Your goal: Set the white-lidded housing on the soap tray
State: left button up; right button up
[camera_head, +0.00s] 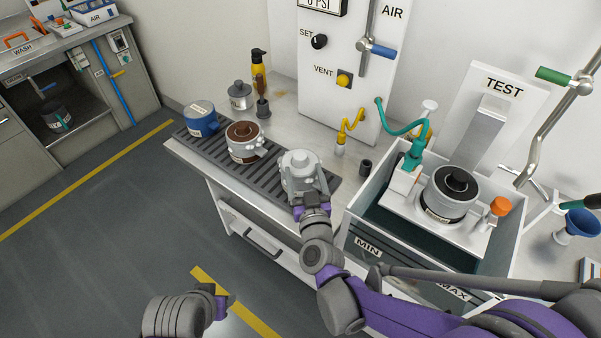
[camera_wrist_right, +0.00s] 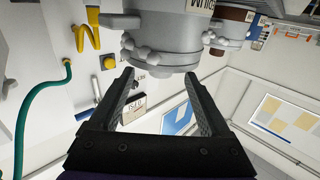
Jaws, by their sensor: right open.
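The white-lidded housing (camera_head: 300,178), a pale grey pot with side lugs, stands upright at the right end of the dark ribbed tray (camera_head: 215,156), which I take for the soap tray. Its underside is hidden, so I cannot tell whether it rests fully there. My right gripper (camera_head: 308,206) is at its near side. In the right wrist view, the open fingers (camera_wrist_right: 160,76) point at the housing's flange (camera_wrist_right: 158,52), with no clear grip on it. My left gripper (camera_head: 222,298) is low over the floor, its fingers not clear.
A brown-lidded housing (camera_head: 243,141) and a blue one (camera_head: 200,119) stand further left on the tray. A grey pot (camera_head: 240,95) and yellow bottle (camera_head: 259,70) are behind. The test tank (camera_head: 350,225), holding a black-lidded housing (camera_head: 450,195), stands right.

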aim_at(301, 164)
jog(key=w, duration=0.2)
jog(key=w+a, duration=0.1)
jog(key=w, duration=0.2)
jog(key=shift+w, duration=0.3)
grip_shut()
dwell(1.1)
